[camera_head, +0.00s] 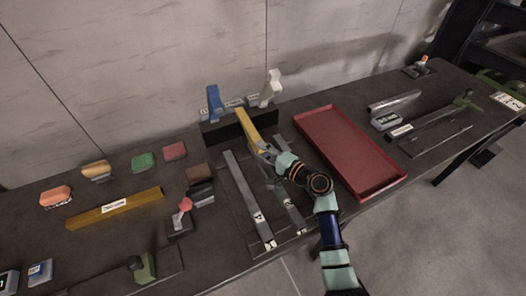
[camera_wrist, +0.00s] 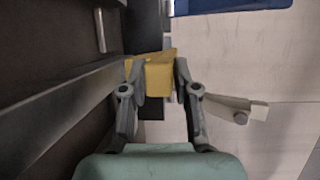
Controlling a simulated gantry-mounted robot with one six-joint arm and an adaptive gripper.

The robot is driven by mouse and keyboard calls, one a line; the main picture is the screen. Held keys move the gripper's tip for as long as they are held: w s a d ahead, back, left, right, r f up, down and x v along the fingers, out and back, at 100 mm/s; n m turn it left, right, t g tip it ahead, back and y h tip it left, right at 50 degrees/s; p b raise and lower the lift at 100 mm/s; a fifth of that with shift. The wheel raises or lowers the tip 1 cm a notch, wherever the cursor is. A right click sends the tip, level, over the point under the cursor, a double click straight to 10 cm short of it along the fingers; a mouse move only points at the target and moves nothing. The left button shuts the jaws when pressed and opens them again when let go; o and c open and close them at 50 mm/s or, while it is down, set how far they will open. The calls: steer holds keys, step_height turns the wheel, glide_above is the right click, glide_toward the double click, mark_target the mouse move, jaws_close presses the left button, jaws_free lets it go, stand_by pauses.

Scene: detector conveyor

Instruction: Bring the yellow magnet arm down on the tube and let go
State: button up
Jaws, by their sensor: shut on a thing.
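The yellow magnet arm (camera_head: 245,127) slopes from the black block (camera_head: 222,130) down toward the front in the head view, lower than the upright blue and white arms beside it. My gripper (camera_head: 266,151) is shut on its free end. In the wrist view my gripper (camera_wrist: 157,85) has a finger on either side of the yellow magnet arm (camera_wrist: 158,77). Two long grey bars lie in front of the block, a left bar (camera_head: 246,197) and a right bar (camera_head: 294,212) partly hidden by my arm. I cannot tell which is the tube, or whether the yellow arm touches it.
The blue arm (camera_head: 213,103) and white arm (camera_head: 271,88) stand up at the block's ends. A red tray (camera_head: 392,183) lies close to my arm on the right. Coloured blocks and a yellow bar (camera_head: 88,216) lie at the left.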

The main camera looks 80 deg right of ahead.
steer(key=shift+f, duration=0.25)
steer(key=o, duration=1)
steer(key=shift+c, duration=0.2)
steer(key=shift+r, duration=0.1)
steer(key=v, duration=1.2)
